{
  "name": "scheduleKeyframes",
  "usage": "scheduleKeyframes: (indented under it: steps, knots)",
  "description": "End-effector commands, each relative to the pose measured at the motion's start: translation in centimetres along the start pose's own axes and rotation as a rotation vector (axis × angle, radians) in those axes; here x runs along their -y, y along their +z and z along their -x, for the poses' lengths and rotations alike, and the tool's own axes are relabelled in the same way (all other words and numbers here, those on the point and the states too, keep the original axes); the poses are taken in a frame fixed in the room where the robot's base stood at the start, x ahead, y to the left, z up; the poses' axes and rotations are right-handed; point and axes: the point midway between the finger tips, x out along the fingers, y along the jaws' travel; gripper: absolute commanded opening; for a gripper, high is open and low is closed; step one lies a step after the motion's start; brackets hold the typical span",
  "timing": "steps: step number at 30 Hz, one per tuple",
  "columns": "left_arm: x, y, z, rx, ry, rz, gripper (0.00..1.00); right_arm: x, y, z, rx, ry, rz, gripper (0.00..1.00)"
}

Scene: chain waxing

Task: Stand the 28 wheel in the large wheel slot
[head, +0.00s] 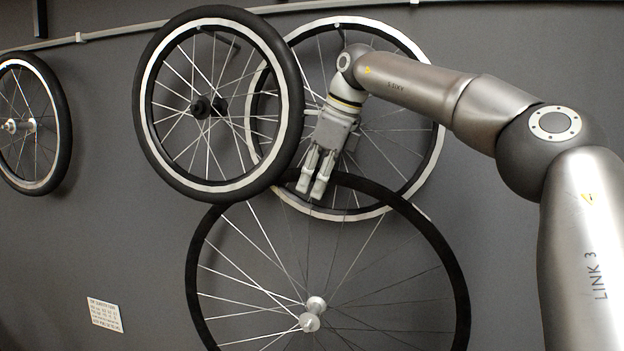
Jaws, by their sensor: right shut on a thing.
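The large wheel, which I take to be the 28 wheel (312,318), has a thin black rim and a silver hub. It hangs at the lower middle, and its bottom is cut off by the picture edge. My right gripper (310,188) points down and is shut on the top of its rim. My left gripper is not in view. I cannot make out the large wheel slot in this view.
Two smaller wheels with white-banded rims, a front one (152,92) and one behind (436,150), hang close by and overlap. Another wheel (62,120) hangs far left. A rail (110,34) crosses the dark wall, which bears a small sign (104,314).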

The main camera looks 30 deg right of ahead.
Motion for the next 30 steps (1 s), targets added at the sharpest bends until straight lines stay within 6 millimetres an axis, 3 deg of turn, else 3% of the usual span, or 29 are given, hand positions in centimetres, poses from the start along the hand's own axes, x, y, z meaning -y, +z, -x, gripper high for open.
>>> scheduleKeyframes:
  steps: [15,30]
  knots:
    - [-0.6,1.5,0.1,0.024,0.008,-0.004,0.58,0.1,-5.5,2.6,0.010,-0.003,-0.004,0.00]
    - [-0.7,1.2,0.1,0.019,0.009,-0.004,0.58,0.1,-11.0,4.9,0.009,-0.004,-0.003,0.00]
